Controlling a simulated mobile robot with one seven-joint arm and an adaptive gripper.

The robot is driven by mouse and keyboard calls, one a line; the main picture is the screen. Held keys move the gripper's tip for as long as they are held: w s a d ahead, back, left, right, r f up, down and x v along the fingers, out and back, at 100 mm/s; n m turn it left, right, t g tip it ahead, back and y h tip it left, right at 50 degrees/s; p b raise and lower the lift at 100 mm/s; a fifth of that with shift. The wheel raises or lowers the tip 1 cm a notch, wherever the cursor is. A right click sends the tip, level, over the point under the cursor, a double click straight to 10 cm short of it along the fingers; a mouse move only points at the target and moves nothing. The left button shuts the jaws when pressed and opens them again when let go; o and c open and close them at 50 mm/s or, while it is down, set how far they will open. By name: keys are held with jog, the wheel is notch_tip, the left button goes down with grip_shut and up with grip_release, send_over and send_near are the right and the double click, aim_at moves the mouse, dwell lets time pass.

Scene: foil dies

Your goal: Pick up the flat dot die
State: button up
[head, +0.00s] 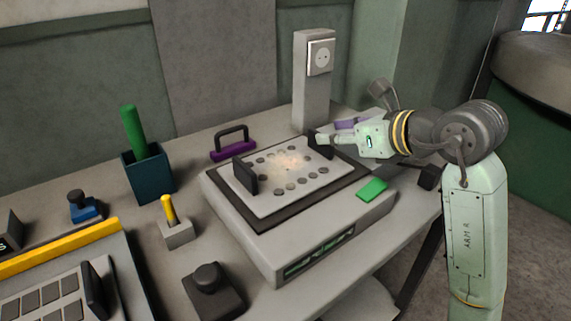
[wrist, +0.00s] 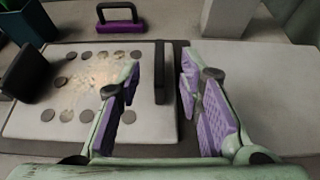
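I cannot tell for sure which piece is the flat dot die. A purple-based piece with a dark loop handle (head: 232,145) stands behind the press plate; it also shows at the top of the wrist view (wrist: 120,20). A light plate (head: 262,200) with several round grey dots and a pale dusty patch lies on the press, with dark upright grips at its left (head: 245,176) and right (head: 320,143). My gripper (head: 350,115) is above the press's right side. In the wrist view my gripper (wrist: 162,75) is open and empty, its purple-padded fingers apart, with the right grip seen between them.
A teal box with a green rod (head: 147,172), a yellow-topped peg block (head: 174,225), a blue-based knob (head: 84,207) and a dark knob block (head: 210,287) stand left of the press. A socket post (head: 312,85) rises behind it. A green pad (head: 371,189) lies front right.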

jog(key=p+x, duration=0.1)
jog(key=x, duration=0.3)
jog(key=shift+w+a+f, duration=0.2)
jog(key=shift+w+a, duration=0.05)
jog(key=shift+w, duration=0.05)
grip_shut()
jog(key=shift+r, duration=0.1)
dwell(0.6)
